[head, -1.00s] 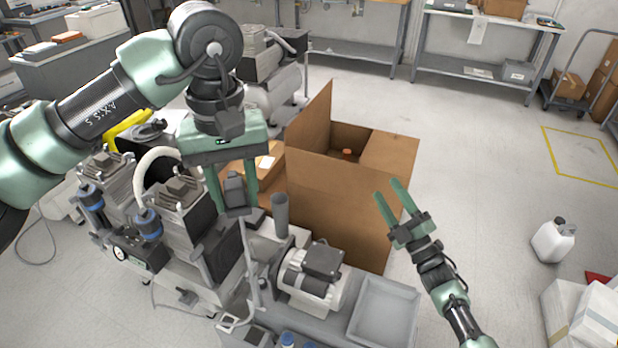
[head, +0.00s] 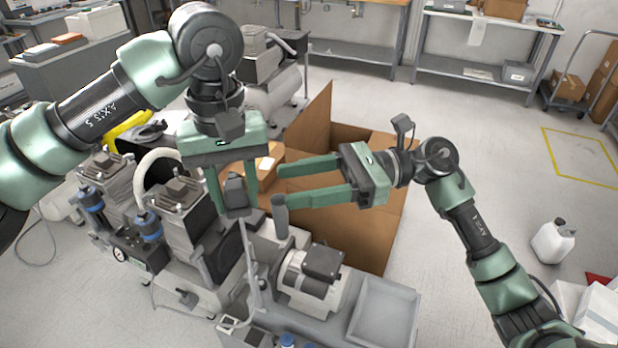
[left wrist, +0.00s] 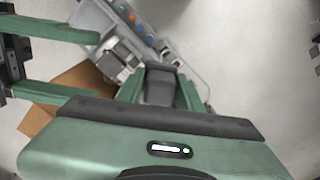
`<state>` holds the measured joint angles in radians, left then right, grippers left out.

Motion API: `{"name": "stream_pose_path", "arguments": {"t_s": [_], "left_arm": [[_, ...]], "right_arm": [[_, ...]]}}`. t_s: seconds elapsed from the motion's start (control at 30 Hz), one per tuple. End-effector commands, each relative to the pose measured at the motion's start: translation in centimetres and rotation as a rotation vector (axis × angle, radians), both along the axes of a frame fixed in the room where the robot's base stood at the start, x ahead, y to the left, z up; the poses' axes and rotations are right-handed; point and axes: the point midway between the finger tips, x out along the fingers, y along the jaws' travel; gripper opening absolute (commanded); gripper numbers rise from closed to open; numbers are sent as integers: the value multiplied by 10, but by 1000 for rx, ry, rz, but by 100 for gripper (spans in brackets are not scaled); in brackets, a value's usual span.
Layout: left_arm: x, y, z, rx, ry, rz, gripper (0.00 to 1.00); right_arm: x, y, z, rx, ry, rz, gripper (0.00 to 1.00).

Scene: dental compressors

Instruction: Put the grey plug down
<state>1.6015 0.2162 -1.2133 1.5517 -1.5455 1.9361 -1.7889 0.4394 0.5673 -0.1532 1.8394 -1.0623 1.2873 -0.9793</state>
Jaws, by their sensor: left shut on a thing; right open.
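The grey plug (head: 236,190) is a dark grey block held between the fingers of my left gripper (head: 234,208). In the left wrist view the plug (left wrist: 160,85) sits between both green fingers. It hangs in the air above the bench with the compressor parts. My right gripper (head: 281,186) is open and empty, its fingers pointing left toward the plug but apart from it. Its two fingers also show at the left of the left wrist view.
A grey upright tube (head: 280,216) stands just below the right fingertips. A motor (head: 312,278) and an empty grey tray (head: 384,312) are on the bench. An open cardboard box (head: 345,225) is behind. Compressors (head: 185,210) crowd the left.

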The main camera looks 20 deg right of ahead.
Motion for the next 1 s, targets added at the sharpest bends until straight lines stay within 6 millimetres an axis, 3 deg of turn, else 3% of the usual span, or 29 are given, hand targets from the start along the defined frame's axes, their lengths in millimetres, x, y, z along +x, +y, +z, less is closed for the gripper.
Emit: {"name": "stream_pose_path", "arguments": {"t_s": [0.3,0.5,0.7,1.0], "left_arm": [[0,0,0,0,0,0,0],[0,0,0,0,0,0,0],[0,0,0,0,0,0,0],[0,0,0,0,0,0,0]], "right_arm": [[1,61,2,7,2,2,53],[2,90,1,7,4,0,53],[3,104,1,7,5,-2,53],[3,106,1,6,5,-2,53]]}}
